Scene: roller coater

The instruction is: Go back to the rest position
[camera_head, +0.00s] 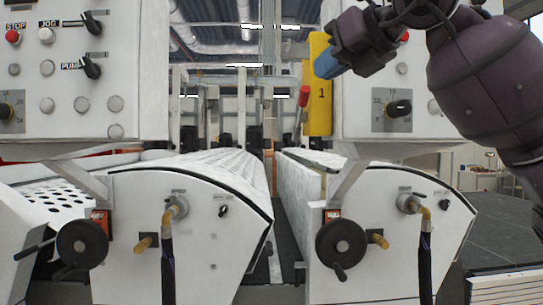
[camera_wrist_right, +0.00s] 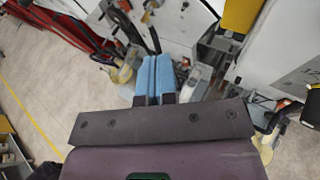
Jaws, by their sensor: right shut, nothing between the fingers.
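My right gripper (camera_head: 328,64) is raised at the upper right of the head view, in front of the right control panel. Its blue fingers also show in the right wrist view (camera_wrist_right: 154,78), closed against each other with nothing between them. My right arm comes in from the right edge. My left gripper is in neither view.
The roller coater's left panel (camera_head: 75,100) has STOP, JOG and PUMP controls. Below are two white roller housings with black handwheels (camera_head: 82,244) (camera_head: 340,244) and yellow-fitted hoses. Open dark floor (camera_head: 510,225) lies at right.

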